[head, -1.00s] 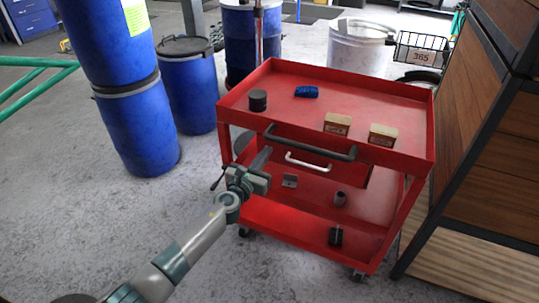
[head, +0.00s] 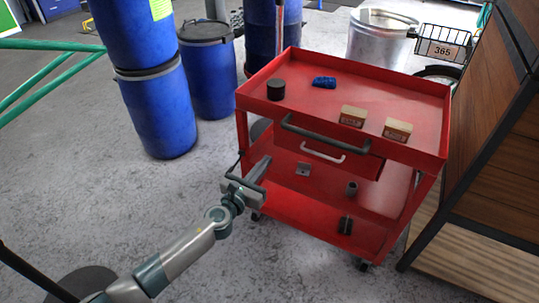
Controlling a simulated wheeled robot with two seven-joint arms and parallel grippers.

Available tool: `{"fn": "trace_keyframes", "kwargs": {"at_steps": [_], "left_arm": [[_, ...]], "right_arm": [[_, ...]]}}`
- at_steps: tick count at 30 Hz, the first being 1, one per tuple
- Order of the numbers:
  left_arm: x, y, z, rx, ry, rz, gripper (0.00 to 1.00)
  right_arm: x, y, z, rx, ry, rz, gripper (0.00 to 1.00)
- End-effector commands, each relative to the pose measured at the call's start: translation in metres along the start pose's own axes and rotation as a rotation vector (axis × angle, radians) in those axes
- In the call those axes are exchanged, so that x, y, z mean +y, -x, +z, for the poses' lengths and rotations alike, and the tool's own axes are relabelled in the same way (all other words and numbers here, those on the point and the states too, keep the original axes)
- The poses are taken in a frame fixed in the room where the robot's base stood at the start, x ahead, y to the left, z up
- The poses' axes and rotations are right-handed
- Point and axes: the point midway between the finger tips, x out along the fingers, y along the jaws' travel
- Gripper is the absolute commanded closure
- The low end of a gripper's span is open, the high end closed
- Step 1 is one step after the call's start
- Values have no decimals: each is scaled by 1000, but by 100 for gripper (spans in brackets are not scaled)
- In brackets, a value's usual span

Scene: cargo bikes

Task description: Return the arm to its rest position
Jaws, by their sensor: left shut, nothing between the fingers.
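My left arm (head: 190,247) comes in from the lower left. Its gripper (head: 262,165) is shut and empty, at the front left side of the red cart (head: 247,103), below the level of its top tray. Whether the gripper touches the cart I cannot tell. My right gripper is not in view.
On the cart's top are a black cylinder (head: 276,89), a blue item (head: 324,82) and two small boxes (head: 352,116) (head: 397,130). Small parts lie on lower shelves. Blue barrels (head: 156,105) stand left, a wooden crate (head: 503,160) right.

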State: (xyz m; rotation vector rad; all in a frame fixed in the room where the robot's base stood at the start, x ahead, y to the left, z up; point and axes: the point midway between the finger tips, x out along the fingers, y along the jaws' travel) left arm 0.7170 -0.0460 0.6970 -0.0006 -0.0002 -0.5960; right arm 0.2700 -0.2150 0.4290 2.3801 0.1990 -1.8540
Motion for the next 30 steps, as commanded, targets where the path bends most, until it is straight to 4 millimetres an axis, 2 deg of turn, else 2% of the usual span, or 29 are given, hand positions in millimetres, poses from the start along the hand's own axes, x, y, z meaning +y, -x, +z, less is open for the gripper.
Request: {"fn": "trace_keyframes", "kwargs": {"at_steps": [5, 23, 26, 30], "left_arm": [[0, 8, 0, 0, 1, -1, 100], [1, 10, -4, 8, 33, 9, 100], [6, 16, -15, 29, 131, 35, 100], [18, 37, -48, 82, 415, 118, 100]], "right_arm": [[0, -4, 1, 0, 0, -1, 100], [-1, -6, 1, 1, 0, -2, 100], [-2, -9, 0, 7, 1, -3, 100], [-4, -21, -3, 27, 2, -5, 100]]}}
